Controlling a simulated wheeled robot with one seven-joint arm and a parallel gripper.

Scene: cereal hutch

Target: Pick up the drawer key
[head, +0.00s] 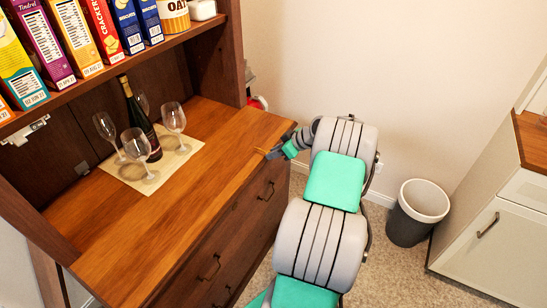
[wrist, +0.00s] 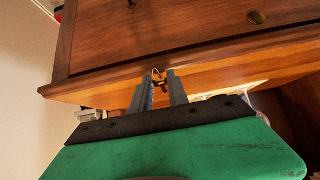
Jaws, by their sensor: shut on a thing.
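The drawer key (wrist: 157,76) is a small brass-coloured piece between my fingertips in the wrist view. My gripper (wrist: 160,88) is shut on it, at the front edge of the hutch's wooden counter. In the head view my gripper (head: 272,153) is at the right end of the counter, and a thin brass-coloured bit of the key (head: 261,151) shows at its tip. Most of the key is hidden by the fingers. I cannot tell whether the key touches the wood.
On the counter (head: 205,185), a mat (head: 187,158) carries a dark bottle (head: 140,120) and several wine glasses (head: 173,119). Cereal boxes (head: 75,35) fill the shelf above. Drawers with handles (head: 266,191) lie below the counter. A grey bin (head: 416,213) and white cabinet (head: 492,240) stand right.

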